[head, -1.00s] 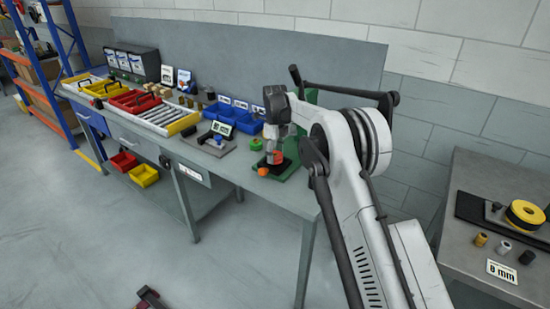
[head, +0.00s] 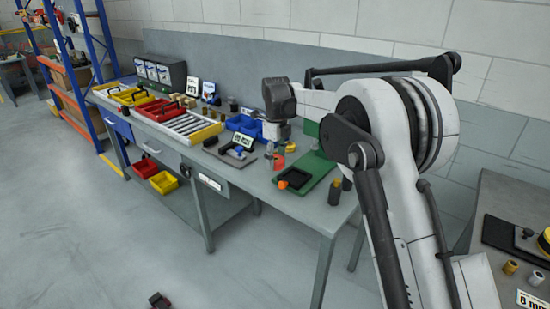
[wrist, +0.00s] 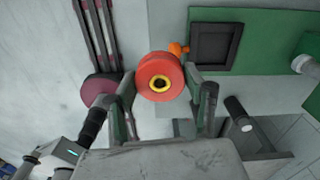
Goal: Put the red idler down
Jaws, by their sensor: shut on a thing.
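My gripper (wrist: 160,84) is shut on the red idler (wrist: 158,70), a short red roller with a yellow ring around a dark centre hole. One finger is on each side of it in the wrist view. In the head view the red idler (head: 278,162) shows small below my wrist, above or near the bench top; its clearance cannot be told. A green fixture (head: 318,178) with a black square recess (head: 296,177) lies just right of it. The recess also shows in the wrist view (wrist: 215,46), up and right of the idler.
An orange knob (wrist: 178,49) sits beside the recess, close to the idler. Dark cylinders (head: 335,191) stand right of the fixture. A grey stand (head: 235,154), blue bins (head: 243,125) and a roller tray (head: 190,124) lie left. Bare bench (head: 255,180) shows at the front.

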